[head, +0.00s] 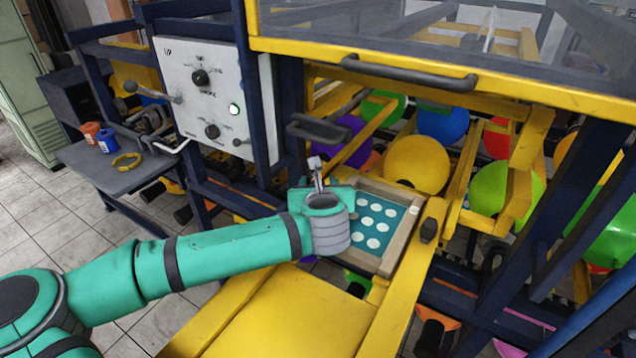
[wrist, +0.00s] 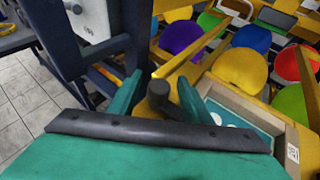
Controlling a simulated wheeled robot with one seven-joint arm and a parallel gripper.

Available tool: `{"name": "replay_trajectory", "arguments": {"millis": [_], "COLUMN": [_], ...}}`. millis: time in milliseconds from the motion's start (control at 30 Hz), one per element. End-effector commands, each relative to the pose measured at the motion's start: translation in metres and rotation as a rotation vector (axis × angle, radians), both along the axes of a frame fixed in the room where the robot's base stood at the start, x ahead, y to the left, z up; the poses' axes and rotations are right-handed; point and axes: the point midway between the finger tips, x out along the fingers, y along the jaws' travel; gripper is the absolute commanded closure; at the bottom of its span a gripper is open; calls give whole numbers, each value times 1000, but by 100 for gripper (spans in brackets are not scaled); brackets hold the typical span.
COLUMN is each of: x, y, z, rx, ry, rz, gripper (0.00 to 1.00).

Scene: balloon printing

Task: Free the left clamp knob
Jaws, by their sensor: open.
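The left clamp knob (wrist: 160,88) is black and stands upright on the yellow frame in the wrist view. My gripper (wrist: 156,94) is open, with one teal finger on each side of the knob. I cannot tell whether either finger touches it. In the head view my wrist (head: 325,220) hides this knob and the fingertips. A wood-edged screen (head: 401,238) with a teal mesh and several white dots lies just right of my wrist. The right clamp knob (head: 429,231) is black and stands on the yellow rail right of the screen.
A white control panel (head: 213,90) with knobs stands at the upper left. A black handle (head: 318,130) sticks out beyond my wrist. Yellow beams and several coloured balloons lie behind the screen. A grey side table (head: 120,170) holds small bottles and a yellow ring.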

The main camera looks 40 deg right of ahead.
Motion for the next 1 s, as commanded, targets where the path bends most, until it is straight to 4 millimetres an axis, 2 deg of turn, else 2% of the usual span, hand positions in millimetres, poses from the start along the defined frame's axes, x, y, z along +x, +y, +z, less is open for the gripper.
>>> {"name": "replay_trajectory", "arguments": {"millis": [233,400,767,1000], "x": [1,1,0,-1], "y": [0,0,-1,-2], "z": [0,0,0,0], "rx": [0,0,0,0], "ry": [0,0,0,-1], "rz": [0,0,37,174], "gripper": [55,96,96,96]}}
